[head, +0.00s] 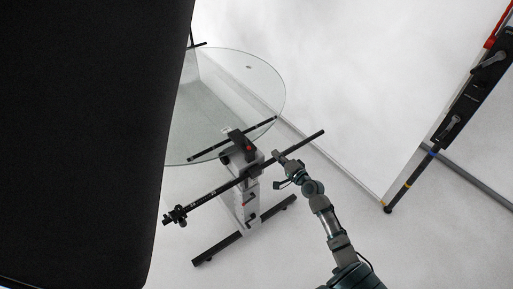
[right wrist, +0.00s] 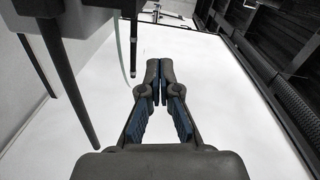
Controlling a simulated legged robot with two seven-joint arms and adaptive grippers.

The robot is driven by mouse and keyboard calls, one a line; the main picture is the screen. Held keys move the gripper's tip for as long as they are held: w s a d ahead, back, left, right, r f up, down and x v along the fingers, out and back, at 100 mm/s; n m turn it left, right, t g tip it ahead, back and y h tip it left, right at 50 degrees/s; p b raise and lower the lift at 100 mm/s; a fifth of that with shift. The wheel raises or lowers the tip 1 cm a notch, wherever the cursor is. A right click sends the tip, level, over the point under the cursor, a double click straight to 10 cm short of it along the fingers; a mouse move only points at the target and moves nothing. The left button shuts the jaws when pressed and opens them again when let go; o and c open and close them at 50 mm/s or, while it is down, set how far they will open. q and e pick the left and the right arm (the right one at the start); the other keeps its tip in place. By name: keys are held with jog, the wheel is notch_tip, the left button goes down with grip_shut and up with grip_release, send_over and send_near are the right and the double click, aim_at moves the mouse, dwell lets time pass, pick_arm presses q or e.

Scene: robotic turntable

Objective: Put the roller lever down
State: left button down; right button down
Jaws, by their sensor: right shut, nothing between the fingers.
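My right gripper (head: 279,156) is near the black bar of the turntable stand in the head view. In the right wrist view its fingers (right wrist: 158,82) are closed together with nothing between them. Two grey levers, an upper one (head: 491,60) and a lower one (head: 453,123), sit on a black roller unit (head: 468,98) at the right of the head view, well apart from the gripper. I cannot tell for certain which part is the roller lever. My left gripper is not in view.
A round glass turntable (head: 255,80) stands on a grey post with a long black bar (head: 215,190) across it. A large black panel (head: 80,140) hides the left side. White floor is clear at lower right. Dark rods (right wrist: 60,80) hang close at left in the wrist view.

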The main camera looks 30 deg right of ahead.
aim_at(247, 144)
jog(key=w+a, duration=0.2)
jog(key=w, duration=0.2)
jog(key=w+a+f+p, duration=0.1)
jog(key=w+a, duration=0.1)
jog(key=w, duration=0.3)
jog(key=shift+w+a+p, duration=0.15)
jog(key=shift+a+p, duration=0.15)
jog(key=shift+a, duration=0.05)
jog(key=shift+f, duration=0.1)
